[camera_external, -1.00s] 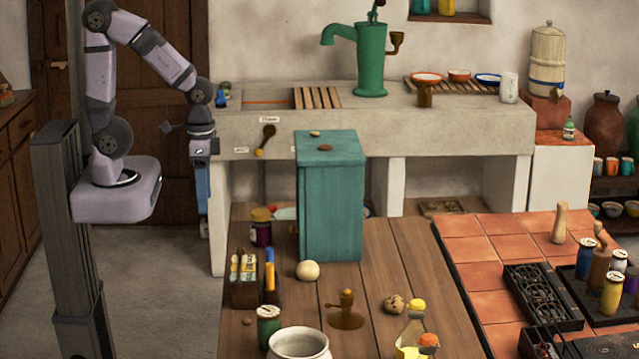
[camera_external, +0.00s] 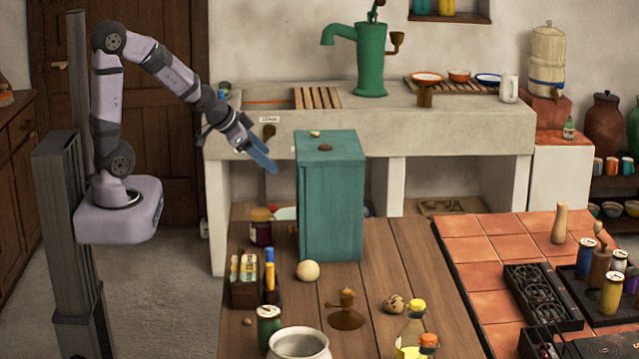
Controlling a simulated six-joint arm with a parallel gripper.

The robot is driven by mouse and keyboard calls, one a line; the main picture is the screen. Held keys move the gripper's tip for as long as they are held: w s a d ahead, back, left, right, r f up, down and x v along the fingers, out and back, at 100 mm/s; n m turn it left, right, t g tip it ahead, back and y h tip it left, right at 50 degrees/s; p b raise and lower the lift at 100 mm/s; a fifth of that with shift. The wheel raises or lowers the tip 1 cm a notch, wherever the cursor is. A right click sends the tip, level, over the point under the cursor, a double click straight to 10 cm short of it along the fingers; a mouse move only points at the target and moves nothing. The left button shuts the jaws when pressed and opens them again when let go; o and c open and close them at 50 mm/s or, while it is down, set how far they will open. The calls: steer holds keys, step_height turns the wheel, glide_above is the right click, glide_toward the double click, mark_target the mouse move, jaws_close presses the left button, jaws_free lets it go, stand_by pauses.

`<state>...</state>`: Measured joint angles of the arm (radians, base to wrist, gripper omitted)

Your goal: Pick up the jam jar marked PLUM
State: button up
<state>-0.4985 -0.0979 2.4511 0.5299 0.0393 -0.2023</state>
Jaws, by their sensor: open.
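A small dark purple jar (camera_external: 260,234) with a brownish lid stands on the wooden table, just left of the teal box (camera_external: 330,205). It looks like a jam jar, but its label is too small to read. My gripper (camera_external: 270,164) is open and empty, with blue fingers slanting down to the right. It appears above the jar in the picture, in front of the stone sink's face, and is apart from the jar.
The tall teal box stands right beside the jar, with small objects on its top. A wooden caddy (camera_external: 244,290) with packets and bottles is in front of the jar. A pale ball (camera_external: 308,271), a green jar (camera_external: 268,325) and a pot (camera_external: 299,345) are nearer the camera.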

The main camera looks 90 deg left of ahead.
steer(key=w+a+m+t+b, duration=0.1)
steer(key=a+t+b, duration=0.45)
steer(key=a, duration=0.25)
steer(key=s+d+r+m+t+h+b, duration=0.25)
steer(key=s+t+h+b, duration=0.2)
steer(key=s, duration=0.25)
steer(key=p, duration=0.2)
glide_toward(269, 216)
steer(key=shift+n+t+h, duration=0.3)
steer(key=shift+n+h, duration=0.05)
steer(key=shift+h, duration=0.1)
steer(key=w, duration=0.1)
steer(key=w+a+f, duration=0.1)
steer(key=w, duration=0.2)
steer(key=shift+a+f, duration=0.15)
steer(key=shift+f, duration=0.05)
steer(key=shift+w+r+p, duration=0.15)
steer(key=shift+w+p, duration=0.3)
steer(key=shift+w, duration=1)
steer(key=shift+w+p, duration=0.9)
steer(key=shift+w, duration=1.35)
